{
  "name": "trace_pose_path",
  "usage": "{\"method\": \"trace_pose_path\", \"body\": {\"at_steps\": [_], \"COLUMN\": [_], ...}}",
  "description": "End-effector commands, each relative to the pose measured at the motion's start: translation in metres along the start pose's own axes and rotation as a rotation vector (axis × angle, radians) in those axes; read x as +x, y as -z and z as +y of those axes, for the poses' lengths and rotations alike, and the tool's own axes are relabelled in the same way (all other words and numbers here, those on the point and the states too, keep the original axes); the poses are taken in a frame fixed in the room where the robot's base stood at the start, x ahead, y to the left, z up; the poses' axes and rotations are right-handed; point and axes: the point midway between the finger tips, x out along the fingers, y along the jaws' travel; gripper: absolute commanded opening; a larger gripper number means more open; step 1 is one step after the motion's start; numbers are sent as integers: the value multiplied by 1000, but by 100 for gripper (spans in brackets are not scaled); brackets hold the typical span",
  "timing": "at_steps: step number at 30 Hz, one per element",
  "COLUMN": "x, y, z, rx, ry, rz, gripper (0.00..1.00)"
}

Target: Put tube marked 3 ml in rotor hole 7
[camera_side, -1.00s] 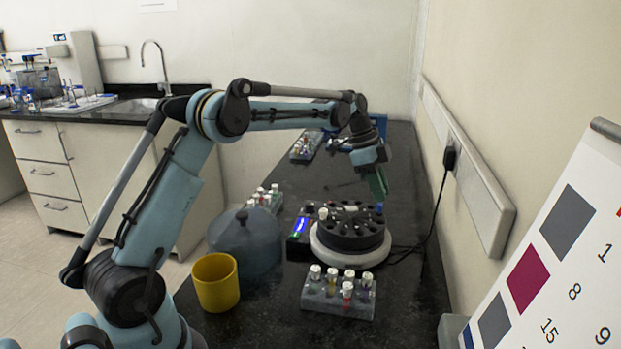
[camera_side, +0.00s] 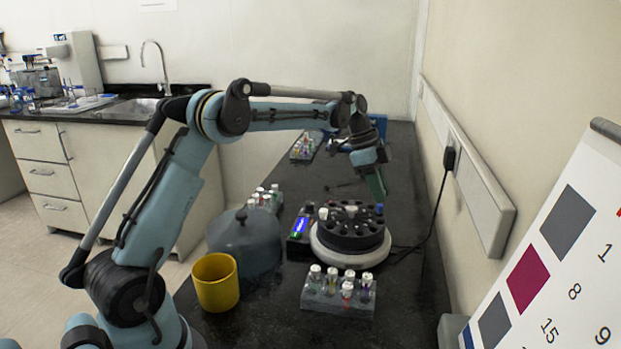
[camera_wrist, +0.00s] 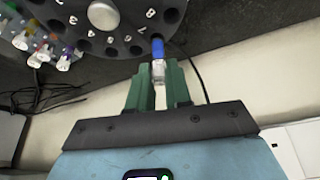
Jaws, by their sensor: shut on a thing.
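My gripper (camera_wrist: 154,88) has its two green fingers shut on a tube (camera_wrist: 158,52) with a pale end between the fingers and a blue part beyond them. In the side view the blue part of the tube (camera_side: 379,208) shows under the fingertips at the right rim of the rotor. I cannot read its volume mark or tell whether it is in a hole. The dark round rotor (camera_side: 350,240) stands on a white base. In the wrist view the rotor (camera_wrist: 120,42) has small white numbers beside its holes, too small to read surely.
A grey rack (camera_side: 335,304) with several white-capped tubes stands in front of the rotor. A grey domed lid (camera_side: 245,245) and a yellow cup (camera_side: 215,282) stand at the left. More racks stand behind. A cable runs from the rotor's right to the wall.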

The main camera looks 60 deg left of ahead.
Motion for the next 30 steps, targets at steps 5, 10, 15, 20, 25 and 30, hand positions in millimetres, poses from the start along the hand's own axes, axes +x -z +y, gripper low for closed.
{"method": "trace_pose_path", "body": {"at_steps": [5, 10, 15, 20, 25, 30], "x": [1, 4, 7, 8, 7, 8], "y": [-1, -2, -3, -3, -3, -3], "z": [0, 0, 0, 0, 0, 0], "rx": [0, 0, 0, 0, 0, 0], "ry": [0, 0, 0, 0, 0, 0], "rz": [0, 0, 0, 0, 0, 0], "gripper": [0, 0, 0, 0, 0, 0]}}
